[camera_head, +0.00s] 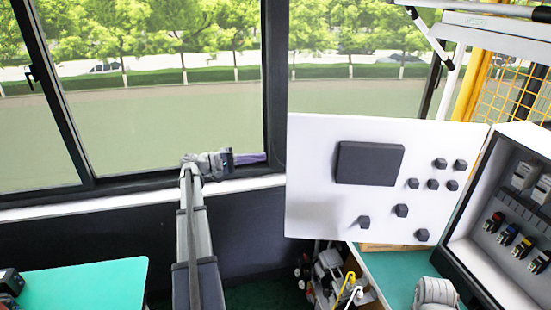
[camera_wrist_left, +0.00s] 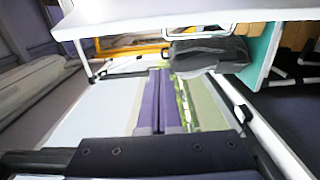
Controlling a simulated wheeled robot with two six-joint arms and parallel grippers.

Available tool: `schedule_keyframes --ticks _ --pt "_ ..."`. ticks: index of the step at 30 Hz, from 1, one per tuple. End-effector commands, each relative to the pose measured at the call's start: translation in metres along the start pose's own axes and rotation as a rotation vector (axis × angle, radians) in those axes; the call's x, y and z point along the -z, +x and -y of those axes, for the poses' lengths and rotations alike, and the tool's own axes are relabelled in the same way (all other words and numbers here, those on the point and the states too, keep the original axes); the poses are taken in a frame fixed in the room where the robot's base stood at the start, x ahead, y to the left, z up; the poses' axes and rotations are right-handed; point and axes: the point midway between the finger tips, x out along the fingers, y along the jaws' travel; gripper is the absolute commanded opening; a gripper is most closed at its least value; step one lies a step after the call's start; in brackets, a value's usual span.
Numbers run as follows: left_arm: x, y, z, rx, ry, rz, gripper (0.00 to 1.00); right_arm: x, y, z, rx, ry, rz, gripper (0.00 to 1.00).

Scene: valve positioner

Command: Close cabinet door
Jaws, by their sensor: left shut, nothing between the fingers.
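The cabinet door (camera_head: 318,205) is a white panel with a dark rectangular block and several dark knobs on it. It stands open, swung out to the left of the cabinet (camera_head: 480,262). My left gripper (camera_head: 262,158) is shut and empty, just left of the door's free edge in the head view, with a small gap in the picture between them. Its purple fingers lie together in the left wrist view (camera_wrist_left: 160,75). A white panel, probably the door, crosses the top of that view. My right gripper is not in view.
The open cabinet holds colored switches (camera_head: 507,235) and pale modules. It stands at the green bench (camera_head: 385,275). A window (camera_head: 170,130) with a dark frame is behind my left arm. A green table (camera_head: 85,285) is at lower left. Clutter (camera_head: 330,275) lies below the door.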

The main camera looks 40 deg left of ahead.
Motion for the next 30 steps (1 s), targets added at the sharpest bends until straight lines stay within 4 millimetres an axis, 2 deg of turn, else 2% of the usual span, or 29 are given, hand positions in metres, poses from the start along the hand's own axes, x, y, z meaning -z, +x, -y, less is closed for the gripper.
schedule_keyframes --ticks 5,16,18,21,30 --pt "-0.001 0.026 0.000 0.000 0.000 0.003 0.00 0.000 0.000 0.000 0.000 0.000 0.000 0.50" --pt "0.000 0.100 0.000 0.000 0.000 0.002 0.00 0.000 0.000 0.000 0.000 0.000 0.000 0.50" --pt "-0.015 0.092 0.000 0.000 0.000 -0.002 0.00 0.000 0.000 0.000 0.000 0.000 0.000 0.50" --pt "-0.026 0.088 0.000 0.000 0.000 -0.002 0.00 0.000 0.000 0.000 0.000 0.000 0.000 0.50" --pt "-0.038 0.083 0.000 0.000 0.000 -0.001 0.00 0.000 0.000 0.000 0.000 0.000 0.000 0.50"
